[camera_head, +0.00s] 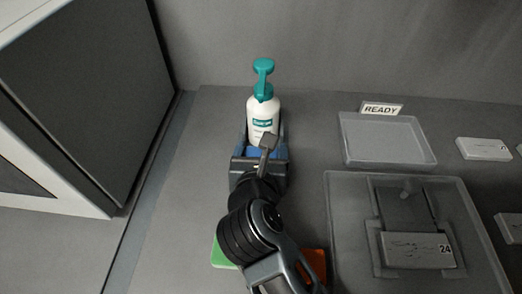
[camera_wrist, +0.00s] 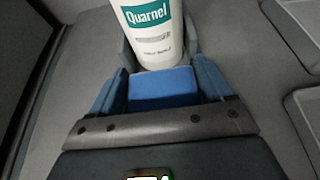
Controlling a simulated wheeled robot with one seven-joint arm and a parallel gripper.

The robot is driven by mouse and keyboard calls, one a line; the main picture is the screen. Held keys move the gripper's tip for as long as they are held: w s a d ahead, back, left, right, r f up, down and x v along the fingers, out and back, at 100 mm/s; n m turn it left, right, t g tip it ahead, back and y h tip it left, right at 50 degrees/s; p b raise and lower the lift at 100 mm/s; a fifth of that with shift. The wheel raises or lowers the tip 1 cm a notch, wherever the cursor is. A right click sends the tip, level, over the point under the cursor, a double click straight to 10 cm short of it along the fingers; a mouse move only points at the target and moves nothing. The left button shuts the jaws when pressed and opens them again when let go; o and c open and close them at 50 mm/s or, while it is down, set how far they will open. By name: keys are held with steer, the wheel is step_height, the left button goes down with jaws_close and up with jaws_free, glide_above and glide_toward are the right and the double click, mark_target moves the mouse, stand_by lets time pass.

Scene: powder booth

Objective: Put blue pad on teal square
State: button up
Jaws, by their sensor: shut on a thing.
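The blue pad (camera_wrist: 163,88) is a plain blue block between the two fingers of my gripper (camera_wrist: 160,72) in the wrist view. My gripper is shut on it. In the head view the pad (camera_head: 267,152) shows only as a blue strip between the fingers, in front of a white bottle. A green square (camera_head: 221,252) and an orange square (camera_head: 316,263) show partly beside my arm in the head view. I see no clearly teal square; my arm hides part of the surface.
The white pump bottle (camera_head: 263,117) with a teal top stands directly beyond the pad, between the fingertips in the picture; I cannot tell whether they touch. To the right are a clear tray (camera_head: 345,150) by a READY sign (camera_head: 381,109), and a larger tray (camera_head: 343,235).

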steer(key=shift+f, duration=0.1)
steer(key=o, duration=0.9)
steer(key=shift+s, duration=0.15)
steer(key=v, duration=1.2)
steer(key=shift+r+b, duration=0.2)
steer(key=shift+b, duration=0.15)
